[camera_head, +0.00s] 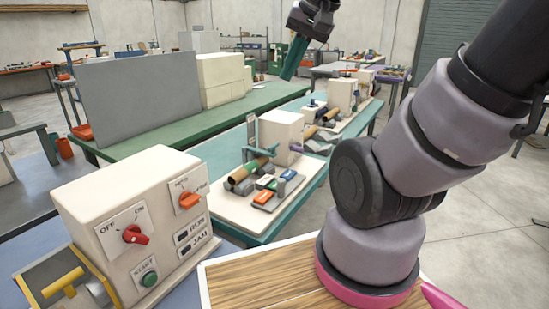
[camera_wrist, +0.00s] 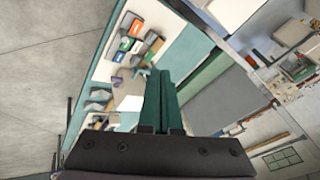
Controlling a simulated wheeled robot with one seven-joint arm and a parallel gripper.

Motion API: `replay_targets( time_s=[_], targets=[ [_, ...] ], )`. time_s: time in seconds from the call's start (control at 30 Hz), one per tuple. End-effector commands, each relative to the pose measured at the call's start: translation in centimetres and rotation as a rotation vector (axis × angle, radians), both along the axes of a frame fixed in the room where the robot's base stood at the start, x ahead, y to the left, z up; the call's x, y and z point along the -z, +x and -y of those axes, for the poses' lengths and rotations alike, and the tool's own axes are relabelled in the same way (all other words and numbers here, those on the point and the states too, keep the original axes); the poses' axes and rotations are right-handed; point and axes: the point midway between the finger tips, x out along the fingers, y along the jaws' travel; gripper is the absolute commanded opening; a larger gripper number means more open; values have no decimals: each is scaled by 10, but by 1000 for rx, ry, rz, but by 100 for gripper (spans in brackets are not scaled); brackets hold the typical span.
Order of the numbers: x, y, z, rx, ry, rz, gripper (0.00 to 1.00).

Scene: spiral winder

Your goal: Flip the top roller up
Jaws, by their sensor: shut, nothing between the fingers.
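The nearer winder on the teal bench has a cream housing (camera_head: 281,133), a brown tube (camera_head: 247,170) lying at an angle in front of it, and a teal bracket at its left. I cannot tell a separate top roller for certain at this size. My gripper (camera_head: 288,76) hangs high at the top of the head view, pointing down. Its green fingers are together with nothing between them, well apart from the winder. In the wrist view the fingers (camera_wrist: 160,72) hide part of the scene below.
A cream control box (camera_head: 138,225) with red and orange switches and a green button stands at front left. Beside it is a yellow-handled part (camera_head: 63,283). A grey panel (camera_head: 147,99) and cream blocks stand on the green bench behind. Another similar machine (camera_head: 345,93) sits farther back.

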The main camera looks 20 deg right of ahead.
Motion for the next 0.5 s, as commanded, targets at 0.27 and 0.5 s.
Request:
replay_targets(
  time_s=[0.27,0.5],
  targets=[
    [34,32,-4,30,109,-222,0],
    [63,59,-7,55,235,-390,0]
  ],
)
